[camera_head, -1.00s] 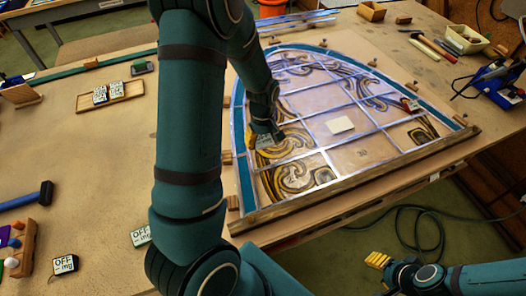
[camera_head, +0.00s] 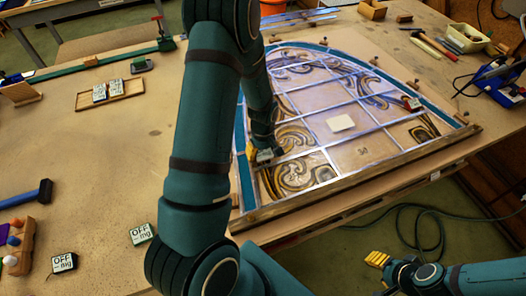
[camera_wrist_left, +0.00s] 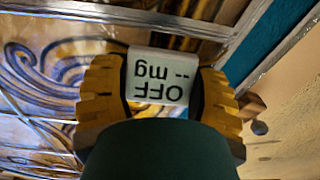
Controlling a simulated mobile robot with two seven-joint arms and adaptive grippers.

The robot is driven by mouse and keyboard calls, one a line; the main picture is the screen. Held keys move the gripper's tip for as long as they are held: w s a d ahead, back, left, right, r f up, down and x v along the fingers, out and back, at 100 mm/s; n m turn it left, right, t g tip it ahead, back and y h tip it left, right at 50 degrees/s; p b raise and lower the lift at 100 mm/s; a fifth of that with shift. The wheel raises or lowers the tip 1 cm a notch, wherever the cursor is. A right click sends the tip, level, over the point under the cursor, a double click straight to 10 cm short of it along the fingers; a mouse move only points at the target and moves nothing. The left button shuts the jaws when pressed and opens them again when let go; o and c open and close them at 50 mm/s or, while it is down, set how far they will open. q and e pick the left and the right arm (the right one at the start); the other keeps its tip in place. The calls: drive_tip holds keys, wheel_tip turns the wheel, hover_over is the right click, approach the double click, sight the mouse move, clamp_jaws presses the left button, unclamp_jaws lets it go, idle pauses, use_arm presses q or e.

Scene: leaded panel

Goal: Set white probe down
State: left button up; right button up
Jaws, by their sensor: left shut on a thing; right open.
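My left gripper (camera_head: 263,150) is over the left part of the leaded panel (camera_head: 362,152). Its yellow fingers are shut on the white probe, a small pale box reading "OFF -- mg" (camera_wrist_left: 158,78). In the left wrist view the box sits between both fingers, with swirled glass and lead lines behind it. I cannot tell whether it touches the panel. My right gripper (camera_head: 378,259), with yellow fingers, is open and empty at the lower right, below the table's front edge.
Similar boxes stand on the table at lower left (camera_head: 64,263) and beside my left arm (camera_head: 142,233). A wooden tray (camera_head: 134,90) holds two more. A pale rectangle (camera_head: 340,123) and a red-sided box (camera_head: 413,104) are on the panel. The left table middle is clear.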

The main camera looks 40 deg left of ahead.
sight(263, 152)
use_arm(q)
drive_tip(key=o, duration=1.2)
drive_tip(key=shift+f, duration=0.1)
wheel_tip(263, 152, up, 12)
drive_tip(key=p, duration=0.1)
drive_tip(key=shift+r, duration=0.2)
